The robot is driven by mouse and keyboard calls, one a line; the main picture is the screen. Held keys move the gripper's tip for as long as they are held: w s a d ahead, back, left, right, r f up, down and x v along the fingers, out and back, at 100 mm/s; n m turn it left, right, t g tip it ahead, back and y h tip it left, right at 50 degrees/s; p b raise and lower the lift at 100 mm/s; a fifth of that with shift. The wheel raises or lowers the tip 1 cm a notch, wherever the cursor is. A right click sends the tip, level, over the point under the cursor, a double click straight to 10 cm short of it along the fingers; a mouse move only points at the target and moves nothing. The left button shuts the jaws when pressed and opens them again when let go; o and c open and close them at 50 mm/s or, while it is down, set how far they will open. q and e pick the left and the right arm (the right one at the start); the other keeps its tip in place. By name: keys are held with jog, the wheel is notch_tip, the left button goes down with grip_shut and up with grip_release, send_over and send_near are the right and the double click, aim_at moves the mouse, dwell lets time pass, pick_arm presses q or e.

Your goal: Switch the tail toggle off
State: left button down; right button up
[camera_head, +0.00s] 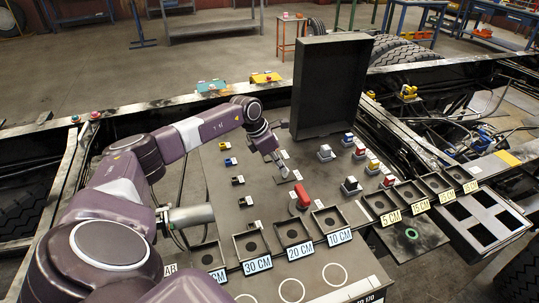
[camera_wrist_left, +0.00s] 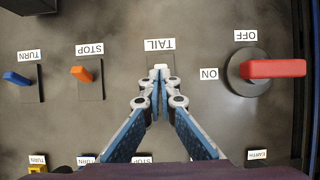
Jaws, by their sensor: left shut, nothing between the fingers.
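My left gripper (camera_head: 281,168) reaches over the grey control panel (camera_head: 222,185) with its fingers pointing down. In the left wrist view the gripper (camera_wrist_left: 160,73) is shut with nothing between the fingertips. The fingertips are over the dark base of the tail toggle (camera_wrist_left: 153,61), just below the upside-down TAIL label (camera_wrist_left: 160,44) in that picture. The toggle's lever is hidden behind the fingers, so I cannot tell its position or whether the fingers touch it. My right gripper is not in view.
A red rotary handle (camera_wrist_left: 275,69) marked ON and OFF sits right of the gripper; it also shows in the head view (camera_head: 302,194). An orange STOP toggle (camera_wrist_left: 82,73) and a blue TURN toggle (camera_wrist_left: 16,78) are to the left. An open black lid (camera_head: 332,85) stands behind.

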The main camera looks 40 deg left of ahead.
pick_arm(q)
jog(key=shift+r, duration=0.1)
jog(key=shift+r+p, duration=0.5)
jog(key=shift+r, duration=0.3)
jog(key=shift+a+r+p, duration=0.1)
jog(key=shift+r+p, duration=0.2)
jog(key=shift+r, duration=0.05)
jog(key=p+v, duration=0.5)
jog(key=v, duration=0.4)
jog(key=shift+d+r, duration=0.2)
jog(key=shift+d, duration=0.05)
jog(key=shift+w, duration=0.2)
